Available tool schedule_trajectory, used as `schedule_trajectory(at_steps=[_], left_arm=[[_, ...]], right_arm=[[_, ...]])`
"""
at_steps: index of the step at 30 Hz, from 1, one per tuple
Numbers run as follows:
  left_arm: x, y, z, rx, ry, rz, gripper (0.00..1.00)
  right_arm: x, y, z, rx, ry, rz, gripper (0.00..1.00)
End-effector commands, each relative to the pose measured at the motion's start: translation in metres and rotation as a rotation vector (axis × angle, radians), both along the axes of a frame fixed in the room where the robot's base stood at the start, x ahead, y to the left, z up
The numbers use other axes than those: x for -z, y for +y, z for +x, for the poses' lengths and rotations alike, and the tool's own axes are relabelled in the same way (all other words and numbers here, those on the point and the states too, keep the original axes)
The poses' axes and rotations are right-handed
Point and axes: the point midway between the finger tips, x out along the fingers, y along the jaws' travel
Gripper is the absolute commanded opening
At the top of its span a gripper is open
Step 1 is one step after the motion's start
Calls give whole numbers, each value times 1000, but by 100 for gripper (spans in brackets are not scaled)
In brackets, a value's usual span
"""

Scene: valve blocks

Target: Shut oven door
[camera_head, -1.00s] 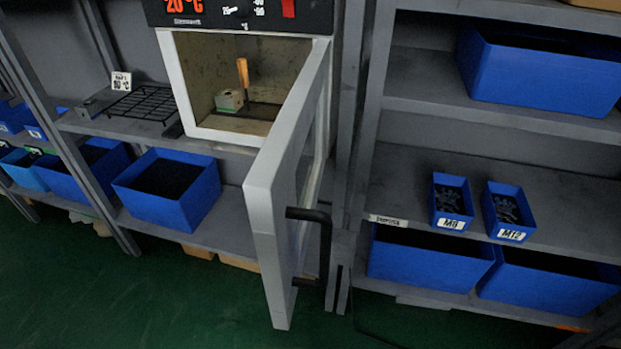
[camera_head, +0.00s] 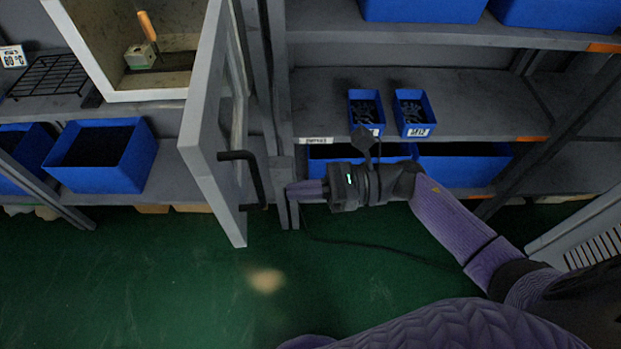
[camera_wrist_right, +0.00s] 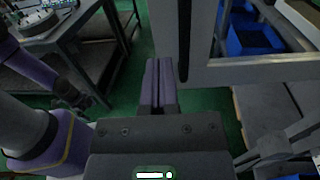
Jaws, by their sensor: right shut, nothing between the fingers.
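The oven (camera_head: 75,45) is at the upper left of the head view. Its grey-white door (camera_head: 203,125) stands wide open, swung out toward me. The black bar handle (camera_head: 256,180) is on the door's right-hand face. My right gripper (camera_head: 292,190) is shut and empty, just right of the handle, its fingers pointing left toward it; a small gap shows between them. In the right wrist view, the closed purple fingers (camera_wrist_right: 159,65) point at the dark handle bar (camera_wrist_right: 184,42) and the door panel (camera_wrist_right: 265,70).
Inside the oven is a small block (camera_head: 141,57) with an orange-handled tool (camera_head: 147,24). Right of the door are a shelf post (camera_head: 280,150) and shelves with blue bins (camera_head: 365,112). A wire rack (camera_head: 48,77) lies left. The green floor (camera_head: 150,270) is clear.

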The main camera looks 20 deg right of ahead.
Motion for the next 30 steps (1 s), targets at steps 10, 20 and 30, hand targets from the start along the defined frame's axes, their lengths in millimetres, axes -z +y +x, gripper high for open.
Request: schedule_trajectory(at_steps=[10, 20, 30], left_arm=[[-15, 1, 2, 4, -5, 1, 100], [-17, 8, 3, 9, -7, 12, 100], [-17, 5, 2, 7, -6, 7, 100]], right_arm=[[-2, 68, 15, 2, 3, 4, 0], [0, 86, 20, 3, 5, 2, 0], [0, 88, 19, 14, 5, 3, 0]])
